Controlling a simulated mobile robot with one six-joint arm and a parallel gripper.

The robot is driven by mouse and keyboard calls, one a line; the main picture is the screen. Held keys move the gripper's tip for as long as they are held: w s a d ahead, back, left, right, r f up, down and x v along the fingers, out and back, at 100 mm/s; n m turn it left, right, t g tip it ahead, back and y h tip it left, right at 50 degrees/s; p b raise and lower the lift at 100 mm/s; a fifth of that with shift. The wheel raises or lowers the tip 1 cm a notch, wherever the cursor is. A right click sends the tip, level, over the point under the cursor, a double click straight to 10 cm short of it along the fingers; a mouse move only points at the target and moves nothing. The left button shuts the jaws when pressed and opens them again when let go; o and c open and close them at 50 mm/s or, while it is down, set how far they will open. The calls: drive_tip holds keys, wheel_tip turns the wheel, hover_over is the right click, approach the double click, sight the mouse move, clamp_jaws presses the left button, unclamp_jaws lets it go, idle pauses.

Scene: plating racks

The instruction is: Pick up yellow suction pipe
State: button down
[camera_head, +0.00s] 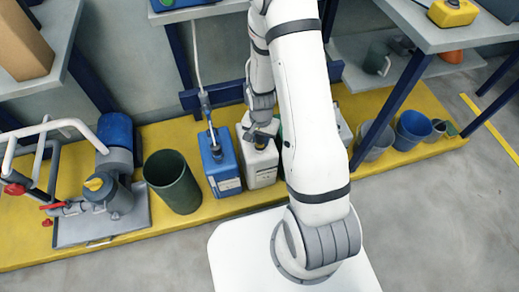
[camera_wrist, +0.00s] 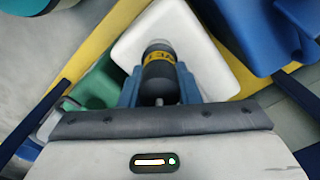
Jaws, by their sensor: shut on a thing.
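The yellow suction pipe (camera_wrist: 158,70) shows in the wrist view as a dark cylindrical fitting with a yellow lettered band. It sits over the top of a white canister (camera_wrist: 195,40). My gripper (camera_wrist: 159,88) is shut on this fitting, one finger on each side. In the head view my gripper (camera_head: 261,132) is low over the white canister (camera_head: 262,172), which stands on the yellow platform. The fitting's lower end and the canister's opening are hidden.
A blue canister (camera_head: 220,170) with a pale hose stands close left of the white one. A dark green bin (camera_head: 172,183) and a pump (camera_head: 108,195) are farther left. Blue and grey buckets (camera_head: 412,130) stand right. Shelves (camera_head: 440,25) overhang both sides.

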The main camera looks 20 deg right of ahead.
wheel_tip(320, 180, up, 28)
drive_tip(key=p, duration=0.9)
drive_tip(key=shift+p, duration=0.3)
